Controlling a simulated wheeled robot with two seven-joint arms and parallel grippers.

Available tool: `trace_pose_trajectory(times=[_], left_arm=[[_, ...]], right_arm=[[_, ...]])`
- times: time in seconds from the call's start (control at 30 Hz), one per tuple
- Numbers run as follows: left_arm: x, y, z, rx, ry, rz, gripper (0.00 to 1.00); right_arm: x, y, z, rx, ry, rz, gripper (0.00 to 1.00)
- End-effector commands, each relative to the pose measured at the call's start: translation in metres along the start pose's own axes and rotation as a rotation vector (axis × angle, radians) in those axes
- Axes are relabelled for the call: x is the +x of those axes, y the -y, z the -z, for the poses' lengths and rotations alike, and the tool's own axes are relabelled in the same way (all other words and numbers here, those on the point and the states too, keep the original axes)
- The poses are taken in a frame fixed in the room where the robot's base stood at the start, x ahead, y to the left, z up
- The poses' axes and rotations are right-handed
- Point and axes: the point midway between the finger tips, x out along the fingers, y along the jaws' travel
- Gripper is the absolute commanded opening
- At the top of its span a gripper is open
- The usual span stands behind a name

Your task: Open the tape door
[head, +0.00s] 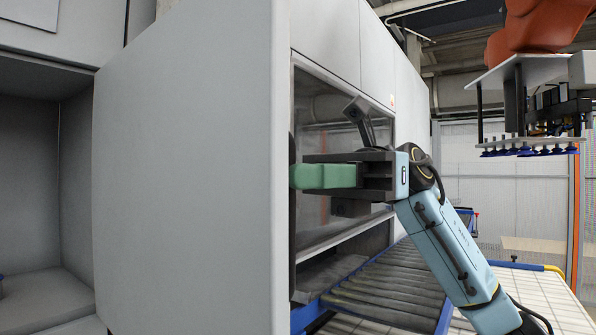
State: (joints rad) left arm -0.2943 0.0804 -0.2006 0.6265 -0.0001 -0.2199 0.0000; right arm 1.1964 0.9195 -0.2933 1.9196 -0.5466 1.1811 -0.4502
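The tape door, a large plain light-grey panel (190,180), fills the left middle of the head view. It stands out from the cabinet, with its near vertical edge toward me, and an open compartment (30,170) shows to its left. A green handle (318,177) sticks out to the right of that edge. My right gripper (325,176) reaches in from the right, with its dark fingers above and below the handle, and looks shut on it. Where the handle meets the door is partly hidden behind the edge. My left gripper is not in view.
Behind my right gripper is a grey cabinet with a window (340,115). A roller conveyor (385,290) with blue rails runs below it. An orange machine arm (540,25) with a suction-cup tool (530,150) hangs at upper right.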

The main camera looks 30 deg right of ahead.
Motion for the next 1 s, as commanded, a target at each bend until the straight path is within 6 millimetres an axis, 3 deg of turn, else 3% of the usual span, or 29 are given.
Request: trace_pose_trajectory(times=[0.27,0.5,0.83,1.0], left_arm=[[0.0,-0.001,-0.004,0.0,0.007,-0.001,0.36],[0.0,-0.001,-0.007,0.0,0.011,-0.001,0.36],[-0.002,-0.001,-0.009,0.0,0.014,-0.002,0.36],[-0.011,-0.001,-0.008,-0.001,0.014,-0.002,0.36]], right_arm=[[0.002,0.0,0.0,0.001,0.0,0.0,0.29],[0.002,0.001,0.0,0.001,0.0,0.002,0.0],[-0.001,0.003,-0.001,0.003,0.004,0.001,0.0],[-0.023,0.014,-0.004,0.011,0.005,-0.054,0.0]])
